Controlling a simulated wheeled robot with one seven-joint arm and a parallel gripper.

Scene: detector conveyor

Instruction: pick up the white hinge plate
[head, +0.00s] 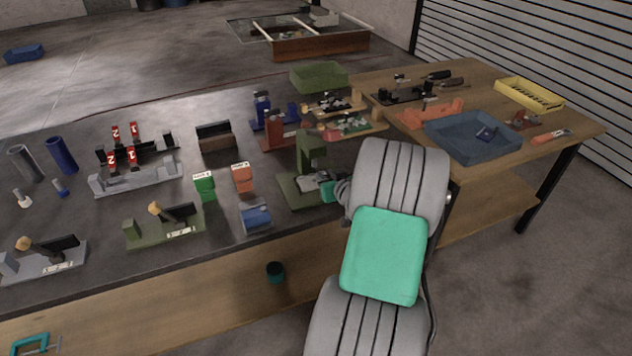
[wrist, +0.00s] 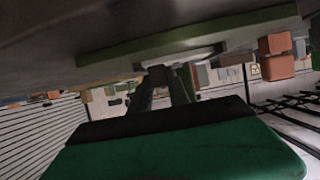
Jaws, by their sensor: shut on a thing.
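The white hinge plate (head: 309,182) is a small pale piece low at the green press-like fixture (head: 311,150). In the wrist view a pale strip that looks like the plate (wrist: 197,55) lies along the green base (wrist: 190,37), partly hidden by the fingers. My gripper (head: 326,187) reaches in from the right, beside the fixture, and is shut on the plate. Its dark fingers (wrist: 162,78) show in the wrist view. My arm hides part of the bench there, and I cannot tell whether the plate is clear of the base.
A blue block (head: 255,217), an orange block (head: 242,179) and a green block (head: 204,186) stand left of the fixture. A red fixture (head: 283,132) stands behind it. A wooden table (head: 485,175) with a blue tray (head: 460,150) is on the right.

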